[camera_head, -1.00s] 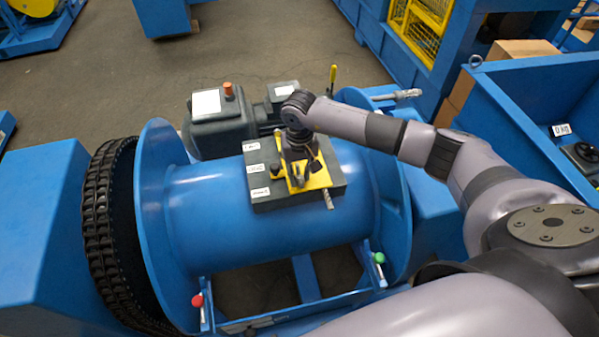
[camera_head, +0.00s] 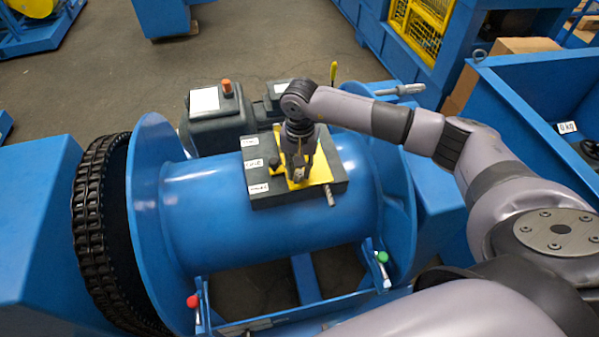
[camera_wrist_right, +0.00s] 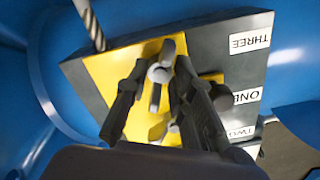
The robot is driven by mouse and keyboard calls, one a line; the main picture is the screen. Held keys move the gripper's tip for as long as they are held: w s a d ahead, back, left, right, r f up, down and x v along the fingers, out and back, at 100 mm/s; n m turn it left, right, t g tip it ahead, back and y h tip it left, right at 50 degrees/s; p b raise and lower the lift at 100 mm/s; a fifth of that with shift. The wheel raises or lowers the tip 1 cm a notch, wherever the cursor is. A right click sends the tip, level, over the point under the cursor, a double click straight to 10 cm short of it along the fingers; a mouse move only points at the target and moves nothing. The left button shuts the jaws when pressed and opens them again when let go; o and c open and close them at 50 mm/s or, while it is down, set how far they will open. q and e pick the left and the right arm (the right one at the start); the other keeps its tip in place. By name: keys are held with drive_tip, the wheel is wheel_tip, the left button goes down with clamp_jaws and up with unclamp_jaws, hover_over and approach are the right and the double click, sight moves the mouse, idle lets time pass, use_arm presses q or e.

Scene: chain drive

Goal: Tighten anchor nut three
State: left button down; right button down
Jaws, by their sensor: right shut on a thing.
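A dark anchor block (camera_head: 335,150) sits on top of the blue drum, with a yellow plate (camera_head: 322,172) on it. My right gripper (camera_head: 299,176) points down over the yellow plate. In the wrist view its fingers (camera_wrist_right: 158,82) are closed around a grey nut with protruding arms (camera_wrist_right: 168,48), level with the THREE end. The lower part of the plate is hidden by my gripper. My left gripper is not in view.
A steel rope end (camera_head: 330,197) sticks out of the block's near side. The blue drum (camera_head: 220,215) has a flange on each side and a black chain (camera_head: 88,225) at left. A grey motor (camera_head: 215,120) stands behind. A blue bin (camera_head: 500,110) is at right.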

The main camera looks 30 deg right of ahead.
drive_tip(key=m+b, duration=0.4)
drive_tip(key=m, duration=0.2)
drive_tip(key=shift+f, duration=0.1)
drive_tip(key=m+b, duration=0.1)
drive_tip(key=m, duration=0.3)
drive_tip(key=shift+b, duration=0.35)
drive_tip(key=m+b, duration=0.1)
drive_tip(key=m, duration=0.2)
drive_tip(key=shift+m, duration=0.4)
drive_tip(key=m+b, duration=0.1)
drive_tip(key=m, duration=0.2)
drive_tip(key=shift+w+m+b, duration=0.1)
drive_tip(key=shift+m+b, duration=0.2)
drive_tip(key=m, duration=0.3)
drive_tip(key=shift+r+m+b, duration=0.2)
drive_tip(key=shift+m+b, duration=0.1)
drive_tip(key=shift+b, duration=0.1)
drive_tip(key=m, duration=0.3)
drive_tip(key=shift+m+b, duration=0.3)
drive_tip(key=m, duration=0.4)
drive_tip(key=shift+m, duration=0.3)
drive_tip(key=m, duration=0.5)
drive_tip(key=shift+r, duration=0.1)
drive_tip(key=m, duration=0.5)
drive_tip(key=shift+m, duration=0.4)
drive_tip(key=m+p, duration=0.1)
drive_tip(key=m, duration=0.3)
drive_tip(key=shift+m+p, duration=0.85)
drive_tip(key=shift+m, duration=1.35)
